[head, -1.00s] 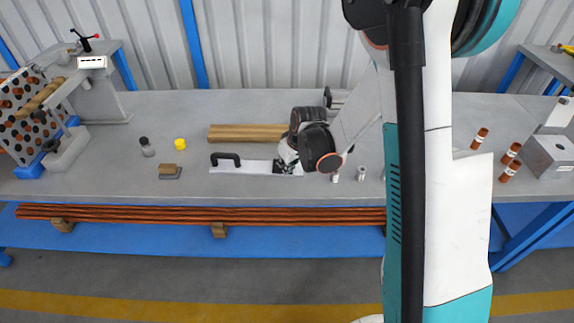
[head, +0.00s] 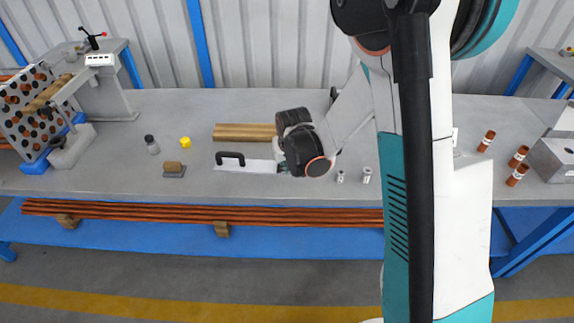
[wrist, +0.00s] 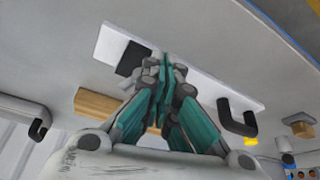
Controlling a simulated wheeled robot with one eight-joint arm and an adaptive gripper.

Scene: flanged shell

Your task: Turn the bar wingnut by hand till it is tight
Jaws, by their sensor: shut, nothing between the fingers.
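I cannot make out the bar wingnut for certain; it may be hidden behind my gripper. My gripper (wrist: 165,72) is shut and empty, its teal fingers together over a white plate (wrist: 205,80). A dark square part (wrist: 132,59) on the plate lies beside the fingertips. The plate, with a black handle (wrist: 236,120) at one end, also shows in the head view (head: 247,167). There my dark wrist covers its right end and hides the fingertips. I cannot tell whether the fingertips touch anything.
A wooden bar (head: 245,133) lies behind the plate. A yellow cap (head: 185,142), a dark bottle (head: 152,146) and a small wood-topped block (head: 174,170) stand to the left. A perforated tube rack (head: 32,105) is far left. Small metal fittings (head: 366,176) stand right of my wrist.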

